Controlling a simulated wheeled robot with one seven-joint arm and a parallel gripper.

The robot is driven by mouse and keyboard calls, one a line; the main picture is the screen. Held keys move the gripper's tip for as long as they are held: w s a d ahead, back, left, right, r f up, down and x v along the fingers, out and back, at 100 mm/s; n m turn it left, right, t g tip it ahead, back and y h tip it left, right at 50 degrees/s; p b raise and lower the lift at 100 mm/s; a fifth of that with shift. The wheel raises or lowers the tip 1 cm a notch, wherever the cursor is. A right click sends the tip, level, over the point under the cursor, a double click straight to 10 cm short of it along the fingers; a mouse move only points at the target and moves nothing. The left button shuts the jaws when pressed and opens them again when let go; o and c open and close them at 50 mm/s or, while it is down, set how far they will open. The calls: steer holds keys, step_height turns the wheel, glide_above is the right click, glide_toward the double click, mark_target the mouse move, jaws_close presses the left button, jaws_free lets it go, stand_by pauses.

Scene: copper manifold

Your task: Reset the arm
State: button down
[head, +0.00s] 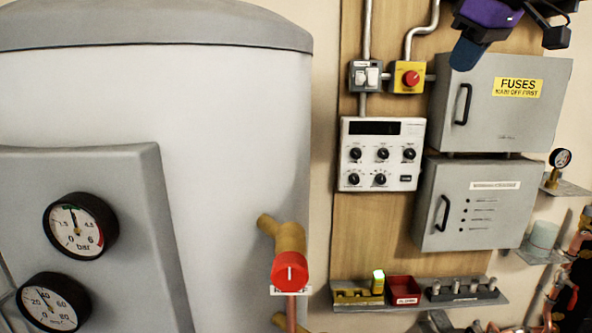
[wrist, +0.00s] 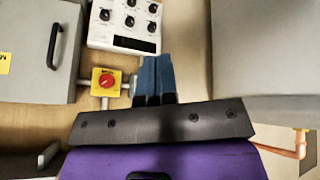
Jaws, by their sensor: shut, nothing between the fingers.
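My gripper (head: 467,54) is at the top right of the head view, in front of the upper grey fuse cabinet's top left corner. Its blue fingers point down and its purple body is partly cut off by the top edge. In the wrist view my gripper (wrist: 156,60) shows its two blue fingers side by side, shut and empty. The wooden board with a red button on a yellow box (wrist: 106,82) lies beyond it there. That yellow box (head: 408,77) also shows left of the gripper in the head view.
A large grey tank (head: 220,130) fills the left side, with a red-knobbed valve (head: 290,271). Right of it are a control panel (head: 382,153), the fuse cabinet (head: 505,100) and a lower cabinet (head: 470,205). A shelf (head: 420,305) below holds small bins. Copper pipes stand at the lower right.

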steer(key=s+d+f+m+h, duration=0.2)
steer(key=s+f+m, duration=0.5)
steer(key=s+f, duration=1.4)
steer(key=shift+s+d, duration=0.3)
steer(key=shift+d, duration=0.1)
